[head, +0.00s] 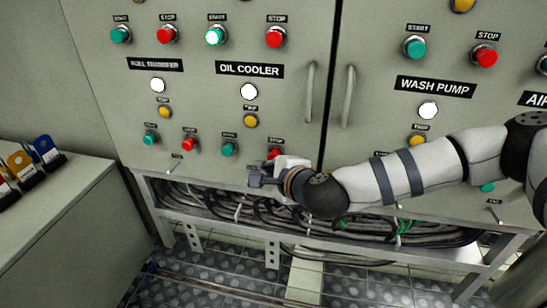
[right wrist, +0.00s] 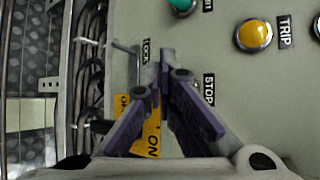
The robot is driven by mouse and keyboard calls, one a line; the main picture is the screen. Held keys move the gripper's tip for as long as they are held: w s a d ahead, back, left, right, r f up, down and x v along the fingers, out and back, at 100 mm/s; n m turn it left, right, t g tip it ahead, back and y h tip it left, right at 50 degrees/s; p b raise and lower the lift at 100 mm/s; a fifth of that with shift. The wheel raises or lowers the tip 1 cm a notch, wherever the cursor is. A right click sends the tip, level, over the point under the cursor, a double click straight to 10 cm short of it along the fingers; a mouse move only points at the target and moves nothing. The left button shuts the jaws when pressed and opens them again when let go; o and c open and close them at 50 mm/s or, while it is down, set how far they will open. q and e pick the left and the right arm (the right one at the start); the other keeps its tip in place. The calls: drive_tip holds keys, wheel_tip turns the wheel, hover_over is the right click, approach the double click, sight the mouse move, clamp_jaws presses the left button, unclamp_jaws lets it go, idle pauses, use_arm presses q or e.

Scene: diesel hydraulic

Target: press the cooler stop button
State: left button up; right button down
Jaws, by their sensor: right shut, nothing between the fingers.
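The panel section labelled OIL COOLER (head: 249,70) has a red STOP button (head: 275,153) at its lower right, with a green START button (head: 228,150) to its left. My right gripper (head: 254,175) is just below and in front of that STOP button, and its hand overlaps the button's lower side. In the right wrist view, the fingers (right wrist: 167,62) are shut and empty, pointing at the panel beside a STOP label (right wrist: 209,88). No red button shows there. I cannot tell whether the fingers touch the panel. My left gripper is not in view.
A yellow TRIP button (head: 250,121) and a white lamp (head: 249,91) sit above. Two vertical door handles (head: 309,92) are to the right. Cables (head: 240,210) run below the panel. Another red STOP button (head: 189,144) is at left, under FUEL TRANSFER.

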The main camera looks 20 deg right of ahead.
drive_tip(key=shift+s+a+p, duration=0.45)
drive_tip(key=shift+s+a, duration=0.25)
drive_tip(key=shift+s, duration=0.35)
drive_tip(key=shift+s+a+p, duration=0.4)
drive_tip(key=shift+s+a, duration=0.3)
drive_tip(key=shift+s, duration=0.35)
drive_tip(key=shift+r, duration=0.1)
